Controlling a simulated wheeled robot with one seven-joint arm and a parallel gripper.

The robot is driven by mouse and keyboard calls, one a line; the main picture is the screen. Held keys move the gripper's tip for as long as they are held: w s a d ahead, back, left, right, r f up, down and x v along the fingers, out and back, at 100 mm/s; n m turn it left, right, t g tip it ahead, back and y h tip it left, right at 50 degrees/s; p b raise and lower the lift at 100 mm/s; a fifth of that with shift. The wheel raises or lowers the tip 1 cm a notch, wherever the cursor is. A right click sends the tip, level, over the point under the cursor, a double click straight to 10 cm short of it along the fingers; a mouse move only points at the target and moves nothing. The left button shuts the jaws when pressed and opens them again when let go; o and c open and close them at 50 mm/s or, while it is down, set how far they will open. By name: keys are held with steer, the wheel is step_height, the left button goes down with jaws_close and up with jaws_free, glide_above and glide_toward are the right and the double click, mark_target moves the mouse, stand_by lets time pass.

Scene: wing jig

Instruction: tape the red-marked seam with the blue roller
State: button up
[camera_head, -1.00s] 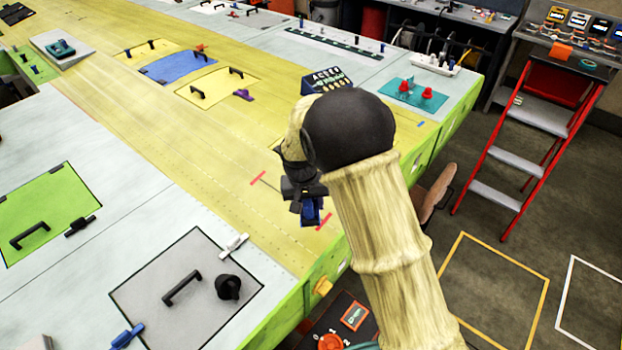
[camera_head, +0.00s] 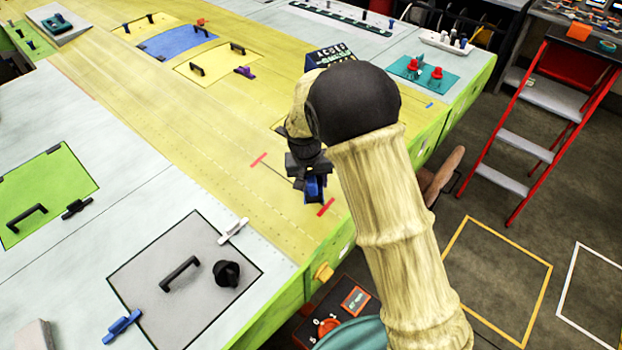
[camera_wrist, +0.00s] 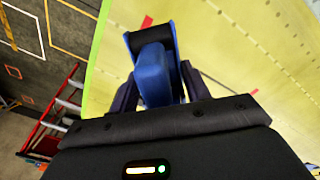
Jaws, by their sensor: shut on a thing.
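The blue roller (camera_head: 314,190) is held in my gripper (camera_head: 306,172), whose jaws are shut on it. The roller also fills the middle of the wrist view (camera_wrist: 153,75), with a dark drum at its far end. On the yellow wing skin, a thin dark seam (camera_head: 275,173) runs between a far red mark (camera_head: 258,160) and a near red mark (camera_head: 326,207). The roller is at the near end, just beside the near mark. My gripper hides part of the seam. I cannot tell whether the drum touches the skin. Two red marks show in the wrist view (camera_wrist: 147,21) (camera_wrist: 254,92).
A grey hatch (camera_head: 150,255) with a black handle and knob lies left of the seam. The bench's green edge (camera_head: 285,315) is close to the near mark. A red ladder (camera_head: 560,120) stands at the right. The skin left of the seam is clear.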

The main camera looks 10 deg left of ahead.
steer(key=shift+w+d+f+b, duration=0.1)
steer(key=shift+w+f+b, duration=0.1)
steer(key=shift+f+b, duration=0.65)
steer(key=shift+w+d+f+b, duration=0.1)
steer(key=shift+w+f+b, duration=0.15)
steer(key=shift+f, duration=1)
steer(key=shift+w+d+f+b, duration=0.1)
steer(key=shift+f+b, duration=0.6)
steer(key=shift+f, duration=0.25)
steer(key=shift+w+a+r+p, duration=0.15)
steer(key=shift+w+a, duration=0.15)
steer(key=shift+a, duration=0.2)
steer(key=shift+w+a+f+p, duration=0.1)
steer(key=shift+w+a, duration=0.15)
steer(key=shift+a, duration=0.25)
steer(key=shift+w+a+r+p, duration=0.15)
steer(key=shift+w+a, duration=0.15)
steer(key=shift+a, duration=0.2)
steer(key=shift+f, duration=0.1)
steer(key=shift+w+a+f, duration=0.1)
steer(key=shift+w+a, duration=0.35)
steer(key=shift+a, duration=0.3)
steer(key=shift+w+a+f, duration=0.1)
steer(key=shift+w+a, duration=0.35)
steer(key=shift+a, duration=0.3)
steer(key=shift+a, duration=0.1)
